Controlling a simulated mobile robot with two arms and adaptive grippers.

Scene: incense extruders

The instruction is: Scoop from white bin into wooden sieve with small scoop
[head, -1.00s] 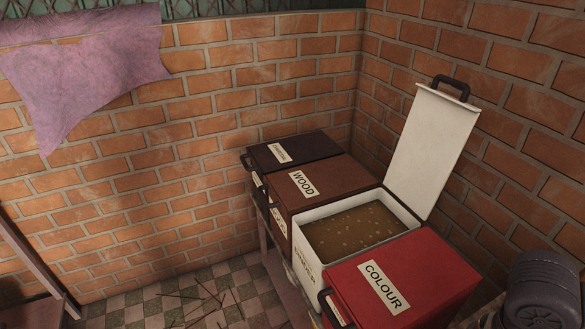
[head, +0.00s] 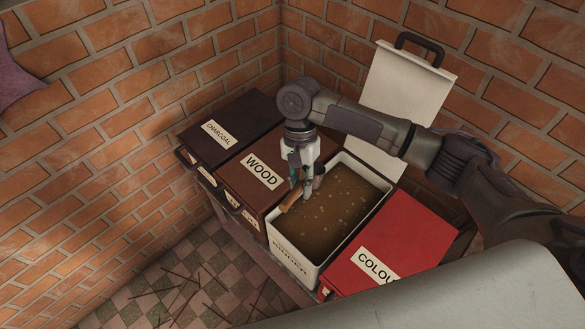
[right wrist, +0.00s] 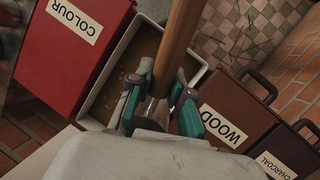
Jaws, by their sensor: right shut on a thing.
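The white bin (head: 285,262) stands open between the wood bin and the red bin, with brown powder with pale flecks inside; its rim also shows in the right wrist view (right wrist: 90,120). My right gripper (head: 296,187) points down over the left part of the white bin. It is shut on the small scoop, whose wooden handle (head: 289,198) slants to the lower left; the handle (right wrist: 182,40) runs up between the green-edged fingers (right wrist: 160,100) in the right wrist view. The scoop's bowl is mostly hidden. The wooden sieve and my left gripper are not in view.
The white bin's lid (head: 410,95) stands raised behind it. The closed wood bin (head: 258,165) and charcoal bin (head: 222,125) are to the left, the closed red colour bin (head: 405,240) to the right. Brick walls close off the back. Thin sticks lie on the tiled floor.

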